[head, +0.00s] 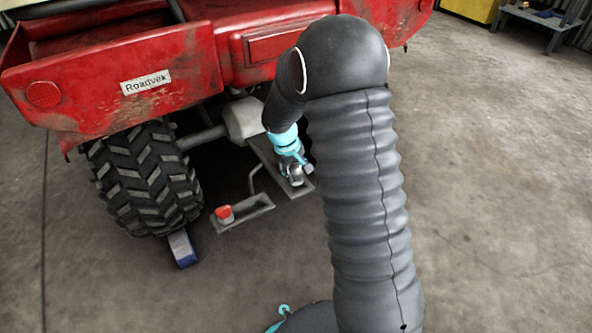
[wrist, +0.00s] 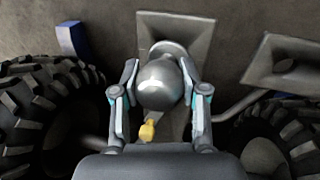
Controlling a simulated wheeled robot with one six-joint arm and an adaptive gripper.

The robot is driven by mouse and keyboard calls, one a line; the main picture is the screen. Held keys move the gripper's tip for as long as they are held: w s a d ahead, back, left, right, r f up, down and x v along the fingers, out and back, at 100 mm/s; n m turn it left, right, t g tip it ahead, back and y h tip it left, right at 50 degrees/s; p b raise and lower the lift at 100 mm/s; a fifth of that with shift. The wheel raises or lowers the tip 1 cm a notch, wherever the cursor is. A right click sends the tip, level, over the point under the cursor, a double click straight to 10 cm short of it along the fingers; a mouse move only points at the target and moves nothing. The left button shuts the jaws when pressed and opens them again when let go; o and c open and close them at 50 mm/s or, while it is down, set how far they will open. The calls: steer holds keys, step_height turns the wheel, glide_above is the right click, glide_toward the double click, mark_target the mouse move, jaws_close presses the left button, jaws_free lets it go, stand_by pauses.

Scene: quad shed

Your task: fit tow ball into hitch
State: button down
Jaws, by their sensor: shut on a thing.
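My gripper (head: 296,174) is at the outer end of the grey hitch plate (head: 262,152), behind the red quad. In the wrist view its two fingers are shut on the shiny grey tow ball (wrist: 162,84), one on each side. The hitch plate's flared end (wrist: 203,30) lies beyond the ball. A pale round collar (wrist: 168,48) shows at the ball's far edge, over the plate. The ball hides its own shank and the hole, so I cannot tell whether the shank is in the hole. A small yellow piece (wrist: 148,131) shows below the ball.
A second grey plate (head: 240,217) with a red-topped piece (head: 225,213) sits left of the hitch. A bent rod (head: 252,180) runs between them. A rear tyre (head: 145,180) and blue chock (head: 183,248) stand further left.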

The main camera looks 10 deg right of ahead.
steer(key=shift+x, duration=0.8)
steer(key=c, duration=0.5)
jaws_free()
steer(key=shift+a, duration=0.2)
steer(key=shift+c, duration=0.2)
steer(key=v, duration=1.2)
steer(key=s+r+m+y, duration=0.1)
steer(key=s, duration=0.7)
steer(key=s+d+r+m+t+p, duration=0.1)
steer(key=s+r+p, duration=0.4)
steer(key=s+r, duration=0.5)
steer(key=s+d+r+m+t+y+p, duration=0.1)
steer(key=s+r+p, duration=0.4)
steer(key=s+r, duration=0.6)
step_height(320, 180, up, 3)
steer(key=m+t, duration=0.1)
steer(key=t, duration=0.1)
steer(key=shift+s+d+t+y, duration=0.3)
steer(key=shift+d, duration=0.1)
